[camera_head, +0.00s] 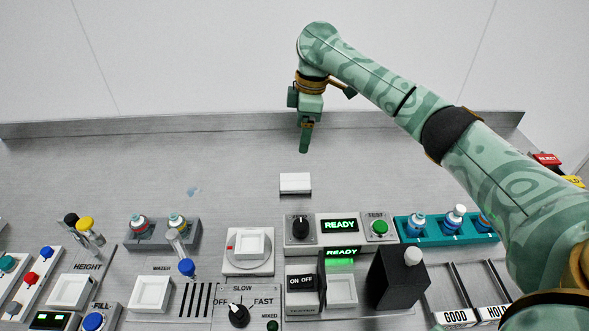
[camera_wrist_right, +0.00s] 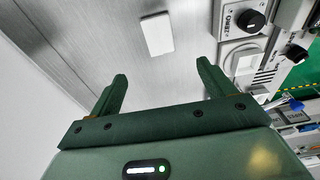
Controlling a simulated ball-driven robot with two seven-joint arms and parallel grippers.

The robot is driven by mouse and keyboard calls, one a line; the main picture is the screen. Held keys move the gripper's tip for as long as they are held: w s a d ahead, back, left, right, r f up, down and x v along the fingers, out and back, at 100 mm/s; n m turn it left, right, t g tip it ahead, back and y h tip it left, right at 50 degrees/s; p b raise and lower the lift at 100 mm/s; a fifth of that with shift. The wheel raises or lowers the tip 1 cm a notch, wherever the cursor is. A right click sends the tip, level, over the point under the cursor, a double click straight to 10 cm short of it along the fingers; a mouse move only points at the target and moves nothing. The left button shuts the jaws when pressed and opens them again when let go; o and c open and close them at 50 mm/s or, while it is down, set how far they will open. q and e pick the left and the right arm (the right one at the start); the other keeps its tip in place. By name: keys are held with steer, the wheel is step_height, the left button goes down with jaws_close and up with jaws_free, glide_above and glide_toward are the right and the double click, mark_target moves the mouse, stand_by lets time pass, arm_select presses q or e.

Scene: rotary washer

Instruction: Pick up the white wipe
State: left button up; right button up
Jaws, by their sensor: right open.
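The white wipe (camera_head: 295,183) appears as a small white rectangular pad lying flat on the grey metal bench, behind the READY panel. It also shows in the right wrist view (camera_wrist_right: 157,34), beyond the fingertips. My right gripper (camera_head: 304,149) hangs above the bench, behind the wipe in the head view. In the right wrist view my gripper (camera_wrist_right: 162,72) has its two green fingers spread apart with nothing between them. The wipe is apart from the fingers. My left gripper is not in view.
The READY panel (camera_head: 340,227) stands just in front of the wipe. A teal rack (camera_head: 448,238) with vials is to the right, a grey rack (camera_head: 162,234) to the left. A bluish spot (camera_head: 193,192) marks the bench. The bench around the wipe is clear.

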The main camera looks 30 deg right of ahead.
steer(key=b, duration=0.6)
glide_above(296, 180)
step_height(296, 180, down, 10)
steer(key=shift+s+d+f, duration=0.1)
steer(key=shift+d+f, duration=0.05)
steer(key=shift+f, duration=0.05)
steer(key=shift+s+f+b, duration=0.1)
steer(key=shift+f+b, duration=0.2)
steer(key=shift+f, duration=0.35)
steer(key=f+b, duration=0.1)
steer(key=f, duration=0.1)
steer(key=f+b, duration=0.2)
steer(key=shift+a+f, duration=0.2)
steer(key=shift+f, duration=0.2)
steer(key=shift+r, duration=0.3)
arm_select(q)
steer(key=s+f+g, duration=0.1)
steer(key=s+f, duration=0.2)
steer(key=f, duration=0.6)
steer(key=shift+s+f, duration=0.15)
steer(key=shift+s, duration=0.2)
arm_select(e)
steer(key=c, duration=1.1)
